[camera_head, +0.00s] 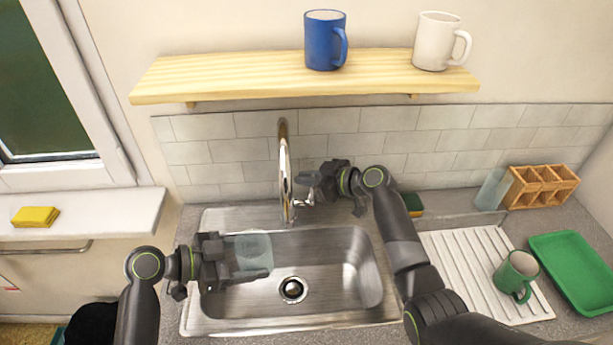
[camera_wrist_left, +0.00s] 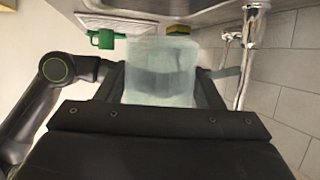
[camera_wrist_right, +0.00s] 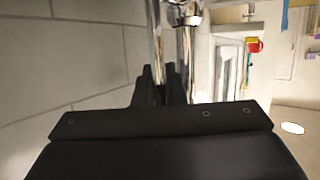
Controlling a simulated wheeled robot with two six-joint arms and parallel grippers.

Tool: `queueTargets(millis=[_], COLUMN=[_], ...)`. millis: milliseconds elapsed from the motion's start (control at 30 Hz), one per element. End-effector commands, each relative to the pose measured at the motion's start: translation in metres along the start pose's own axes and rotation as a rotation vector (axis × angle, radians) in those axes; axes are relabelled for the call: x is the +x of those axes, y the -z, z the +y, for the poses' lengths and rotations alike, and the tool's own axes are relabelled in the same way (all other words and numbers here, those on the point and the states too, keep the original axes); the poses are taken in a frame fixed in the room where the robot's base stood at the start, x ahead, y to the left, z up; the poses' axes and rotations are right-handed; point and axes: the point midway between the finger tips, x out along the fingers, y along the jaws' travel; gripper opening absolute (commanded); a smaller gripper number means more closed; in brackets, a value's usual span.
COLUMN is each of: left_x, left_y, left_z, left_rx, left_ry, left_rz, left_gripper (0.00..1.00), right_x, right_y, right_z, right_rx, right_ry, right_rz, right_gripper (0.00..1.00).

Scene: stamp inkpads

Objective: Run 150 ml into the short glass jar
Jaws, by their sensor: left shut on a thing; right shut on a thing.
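The clear glass jar (camera_head: 253,250) is held over the left part of the sink basin, in front and left of the faucet (camera_head: 286,180). My left gripper (camera_head: 234,258) is shut on it from the left; the jar also fills the middle of the left wrist view (camera_wrist_left: 160,72), between the fingers. No water is visible in it. My right gripper (camera_head: 313,184) is shut at the faucet's side handle (camera_head: 303,201), right of the spout; its fingers mostly hide the grip in the right wrist view. I cannot make out a water stream.
The steel sink (camera_head: 345,285) has an open drain (camera_head: 292,289). Right of it are a ribbed drainboard (camera_head: 455,262) with a green mug (camera_head: 516,274), a green tray (camera_head: 575,270), a wooden crate (camera_head: 540,187) and another clear glass (camera_head: 492,189). A shelf (camera_head: 240,78) with two mugs hangs above.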

Motion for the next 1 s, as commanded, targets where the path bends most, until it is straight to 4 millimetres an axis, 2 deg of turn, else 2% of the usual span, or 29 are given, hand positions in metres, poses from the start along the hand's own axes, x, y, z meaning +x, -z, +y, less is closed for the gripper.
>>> queueTargets(millis=[500,1000], left_x=[0.0,0.0], left_y=[0.0,0.0], left_z=[0.0,0.0], left_rx=[0.001,0.001], left_ry=[0.0,0.0], left_rz=[0.001,0.001], left_gripper=[0.29,0.29], right_x=[-0.014,-0.019], right_y=[-0.011,-0.017], right_z=[-0.026,-0.035], right_rx=[-0.263,-0.376], right_ry=[-0.101,-0.147], right_rz=[0.191,0.267], right_gripper=[0.0,0.0])
